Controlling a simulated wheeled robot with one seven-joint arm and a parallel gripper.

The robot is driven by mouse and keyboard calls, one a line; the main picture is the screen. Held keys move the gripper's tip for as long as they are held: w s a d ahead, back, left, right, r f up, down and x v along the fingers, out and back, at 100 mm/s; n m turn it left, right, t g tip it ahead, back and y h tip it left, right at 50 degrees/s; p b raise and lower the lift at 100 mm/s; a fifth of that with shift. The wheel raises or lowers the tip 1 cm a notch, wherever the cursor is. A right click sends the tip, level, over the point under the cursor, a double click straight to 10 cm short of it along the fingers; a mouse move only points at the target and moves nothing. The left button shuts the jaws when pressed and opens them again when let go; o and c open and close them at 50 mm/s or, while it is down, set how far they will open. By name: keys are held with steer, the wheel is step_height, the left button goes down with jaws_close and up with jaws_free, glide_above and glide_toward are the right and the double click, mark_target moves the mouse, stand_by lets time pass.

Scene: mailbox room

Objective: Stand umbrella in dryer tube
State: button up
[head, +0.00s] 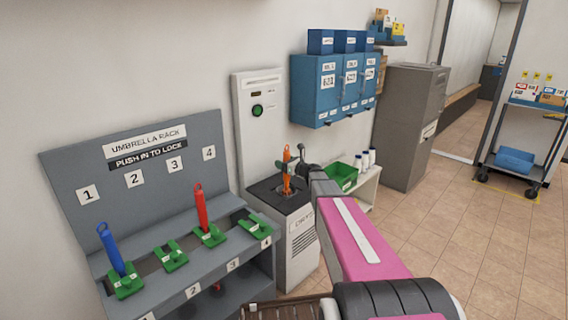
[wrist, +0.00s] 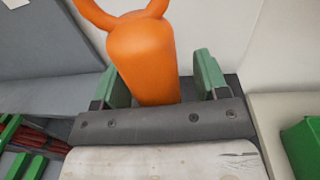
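The orange umbrella (head: 287,171) stands roughly upright at the dark top of the dryer (head: 297,238), with its handle up. How deep it sits in the tube is hidden. My gripper (head: 296,171) is at the umbrella's handle. In the wrist view the orange handle (wrist: 143,62) with its loop stands between the two green fingers of my gripper (wrist: 160,82). A gap shows between the handle and the right finger, while the left finger is close beside the handle. The fingers are open around it.
The umbrella rack (head: 60,170) at left holds a blue umbrella (head: 110,248) and a red umbrella (head: 200,208) in its numbered slots. A green bin (head: 342,178) and white bottles (head: 367,159) stand on a low shelf right of the dryer.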

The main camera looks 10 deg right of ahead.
steer(key=v, duration=1)
steer(key=shift+s+d, duration=0.25)
steer(key=shift+s, duration=0.05)
stand_by(0.4)
